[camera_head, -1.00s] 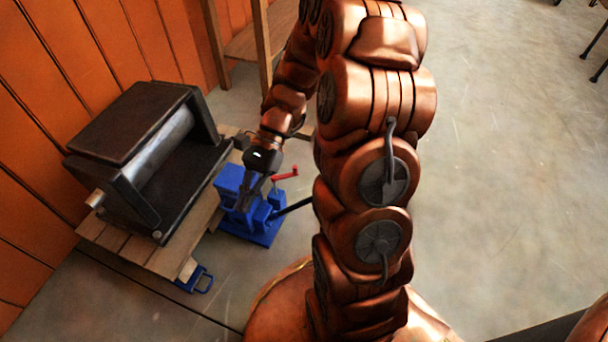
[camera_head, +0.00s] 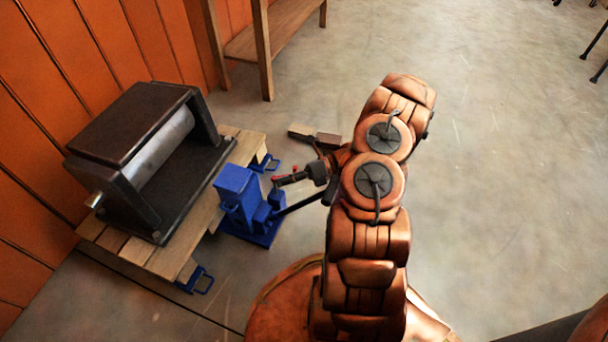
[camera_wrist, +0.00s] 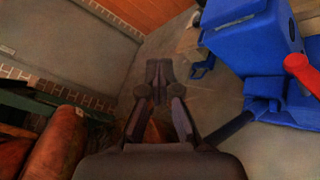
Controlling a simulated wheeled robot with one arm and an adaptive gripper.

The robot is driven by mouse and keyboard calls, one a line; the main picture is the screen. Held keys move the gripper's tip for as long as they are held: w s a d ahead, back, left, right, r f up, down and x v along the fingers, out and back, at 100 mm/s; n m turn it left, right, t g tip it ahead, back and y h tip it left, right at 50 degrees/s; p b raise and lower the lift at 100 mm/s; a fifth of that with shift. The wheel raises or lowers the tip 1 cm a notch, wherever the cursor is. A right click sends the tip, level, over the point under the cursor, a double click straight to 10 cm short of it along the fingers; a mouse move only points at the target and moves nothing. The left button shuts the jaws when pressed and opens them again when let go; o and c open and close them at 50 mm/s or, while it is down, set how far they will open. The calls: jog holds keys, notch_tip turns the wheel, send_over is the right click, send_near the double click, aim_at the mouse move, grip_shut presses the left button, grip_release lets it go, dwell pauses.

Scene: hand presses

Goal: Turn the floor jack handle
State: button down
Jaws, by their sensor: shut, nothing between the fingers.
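The blue floor jack (camera_head: 236,195) stands on the floor beside the wooden pallet. A dark bar (camera_head: 302,203) sticks out from its right side. It also has a red crank handle (camera_head: 294,168), mostly hidden behind my gripper in the head view. In the wrist view the jack (camera_wrist: 245,35) fills the upper right, the red handle (camera_wrist: 302,72) is at the right edge and the dark bar (camera_wrist: 230,128) runs down right of my fingers. My gripper (camera_head: 279,181) is shut and empty, pointing left close to the jack. Its fingertips (camera_wrist: 158,72) are apart from the red handle in the wrist view.
A black press with a metal roller (camera_head: 165,145) sits on the wooden pallet (camera_head: 185,245) at left. Blue pallet brackets (camera_head: 198,281) stick out near the jack. A wooden shelf (camera_head: 265,50) stands by the orange wall. The floor at right is open.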

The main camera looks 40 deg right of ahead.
jog(key=s+d+f+m+t+h+p, duration=0.25)
jog(key=s+d+f+m+t, duration=0.2)
jog(key=d+m, duration=0.3)
jog(key=s+d+f+m+t+h+p, duration=0.1)
jog(key=s+d+f+m+t+h, duration=0.3)
jog(key=d+m, duration=0.35)
jog(key=w+a+y+b, duration=0.1)
jog(key=w+a+b, duration=0.4)
jog(key=w, duration=0.7)
jog(key=shift+w+f+t, duration=0.15)
jog(key=shift+f+t, duration=0.2)
jog(key=shift+t, duration=0.1)
jog(key=shift+w+a+y, duration=0.1)
jog(key=shift+y, duration=0.15)
jog(key=shift+w+d+g, duration=0.15)
jog(key=shift+d+g, duration=0.05)
jog(key=shift+g, duration=0.1)
